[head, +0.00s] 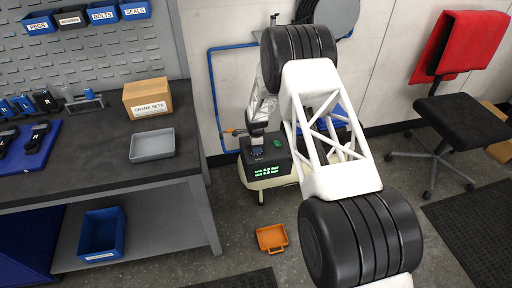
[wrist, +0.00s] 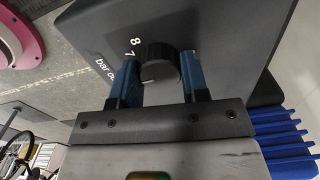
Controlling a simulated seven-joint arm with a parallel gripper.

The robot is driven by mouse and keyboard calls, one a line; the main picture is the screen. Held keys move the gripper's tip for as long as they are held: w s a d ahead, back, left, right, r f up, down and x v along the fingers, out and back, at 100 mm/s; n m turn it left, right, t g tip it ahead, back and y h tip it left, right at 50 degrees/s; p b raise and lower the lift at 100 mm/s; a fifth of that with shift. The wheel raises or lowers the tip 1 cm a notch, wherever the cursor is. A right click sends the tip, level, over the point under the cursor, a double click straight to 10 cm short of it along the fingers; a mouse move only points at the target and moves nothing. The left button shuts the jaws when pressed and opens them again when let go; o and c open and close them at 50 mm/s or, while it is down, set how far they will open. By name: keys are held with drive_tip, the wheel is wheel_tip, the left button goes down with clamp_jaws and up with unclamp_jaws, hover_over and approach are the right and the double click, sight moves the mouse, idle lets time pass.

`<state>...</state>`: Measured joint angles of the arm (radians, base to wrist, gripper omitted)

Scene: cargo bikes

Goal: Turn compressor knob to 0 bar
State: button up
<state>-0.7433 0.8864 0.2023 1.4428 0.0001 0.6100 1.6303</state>
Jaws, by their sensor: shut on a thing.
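The black compressor (head: 262,176) stands on the floor beyond the workbench, with a lit green display on its front whose digits are too small to read surely. In the wrist view its black round knob (wrist: 158,58) sits between the two blue fingers of my gripper (wrist: 158,72). The fingers are shut on the knob. A short white mark shows on the knob's lower left side. The numbers 7 and 8 and the word "bar" show on the panel left of the knob; the rest of the scale is hidden. In the head view my gripper (head: 257,146) points down onto the compressor's top.
A workbench (head: 85,152) on the left holds a cardboard box (head: 149,98) and a grey tray (head: 152,145). An orange bin (head: 272,238) lies on the floor in front of the compressor. A blue hose (head: 212,90) runs along the wall. A red and black chair (head: 455,115) stands right.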

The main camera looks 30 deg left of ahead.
drive_tip(key=n, duration=0.3)
drive_tip(key=shift+n, duration=0.4)
drive_tip(key=n, duration=0.4)
drive_tip(key=shift+n, duration=0.3)
drive_tip(key=n, duration=0.4)
drive_tip(key=shift+n, duration=0.3)
drive_tip(key=n, duration=0.9)
drive_tip(key=shift+a, duration=0.1)
drive_tip(key=n, duration=0.4)
drive_tip(key=shift+n, duration=0.3)
drive_tip(key=n, duration=0.4)
drive_tip(key=shift+r, duration=0.1)
drive_tip(key=shift+n, duration=2.2)
